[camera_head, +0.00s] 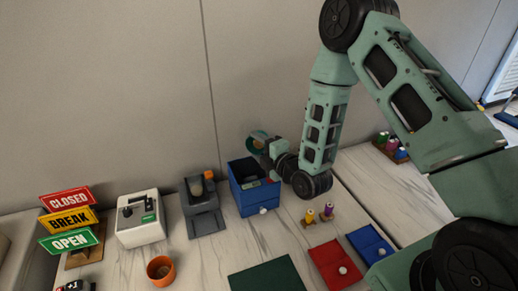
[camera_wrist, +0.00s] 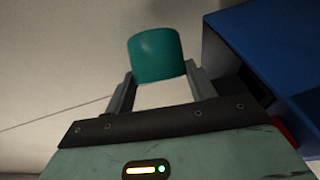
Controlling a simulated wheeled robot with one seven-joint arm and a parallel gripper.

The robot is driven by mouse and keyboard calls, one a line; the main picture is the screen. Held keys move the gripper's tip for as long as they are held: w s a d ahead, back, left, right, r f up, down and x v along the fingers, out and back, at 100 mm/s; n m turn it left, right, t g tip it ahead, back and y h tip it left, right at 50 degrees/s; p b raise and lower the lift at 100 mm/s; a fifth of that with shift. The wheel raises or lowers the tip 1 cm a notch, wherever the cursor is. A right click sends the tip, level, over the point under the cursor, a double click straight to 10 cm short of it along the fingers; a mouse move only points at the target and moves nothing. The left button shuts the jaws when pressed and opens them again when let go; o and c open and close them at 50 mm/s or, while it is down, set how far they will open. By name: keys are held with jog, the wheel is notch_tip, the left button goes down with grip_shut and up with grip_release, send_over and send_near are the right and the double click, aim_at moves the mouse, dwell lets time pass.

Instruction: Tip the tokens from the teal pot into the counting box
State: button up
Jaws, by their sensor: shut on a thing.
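My gripper (camera_wrist: 161,78) is shut on the teal pot (camera_wrist: 156,52), which sits between its two fingers in the wrist view. In the head view the pot (camera_head: 257,141) is held up above the back of the open-topped blue box (camera_head: 246,200). The pot looks tilted there, with part of its round mouth showing, but its contents are too small to make out.
Left of the box stand a grey device (camera_head: 203,215), a white device (camera_head: 139,219) and a sign stack (camera_head: 70,222). An orange pot (camera_head: 161,270) is in front. Red (camera_head: 334,265) and blue (camera_head: 370,243) panels and small yellow and purple pieces are to the right. The wall is close behind.

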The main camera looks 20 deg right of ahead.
jog(key=shift+s+a+n+t+b, duration=0.15)
jog(key=shift+n+t+b, duration=0.35)
jog(key=shift+b, duration=0.8)
jog(key=shift+s+a+n+t+b, duration=0.15)
jog(key=shift+n+t+b, duration=0.15)
jog(key=shift+n+b, duration=0.7)
dwell(1.7)
jog(key=shift+m, duration=0.3)
dwell(0.5)
notch_tip(320, 180, up, 7)
jog(key=p, duration=0.3)
dwell(0.5)
